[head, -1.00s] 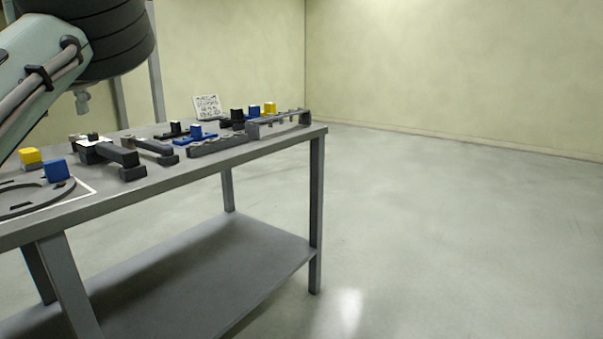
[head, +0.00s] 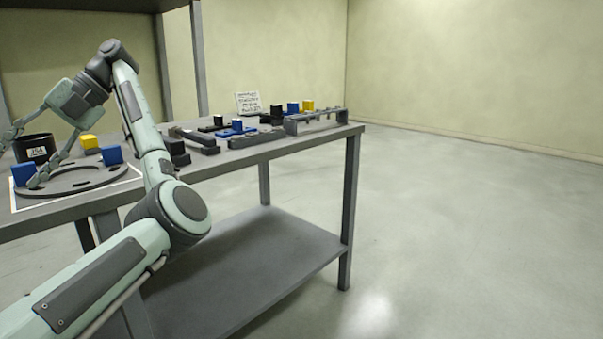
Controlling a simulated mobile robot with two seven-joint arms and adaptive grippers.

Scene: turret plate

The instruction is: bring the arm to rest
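One arm of mine comes in from the lower left, crosses in front of the table and bends back over it. I take it as my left arm. Its gripper (head: 24,158) is at the left edge of the view with its fingers spread apart. One fingertip is low over the grey ring plate (head: 80,186), close beside a blue block (head: 24,174); I cannot tell whether they touch. I see nothing held between the fingers. My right gripper is not in view.
The grey table (head: 240,160) bears a black cup (head: 34,148), yellow block (head: 89,142), second blue block (head: 112,155), and a grey rail (head: 318,121) at its right end. A white printed card (head: 247,103) stands behind. Open floor (head: 460,220) lies right.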

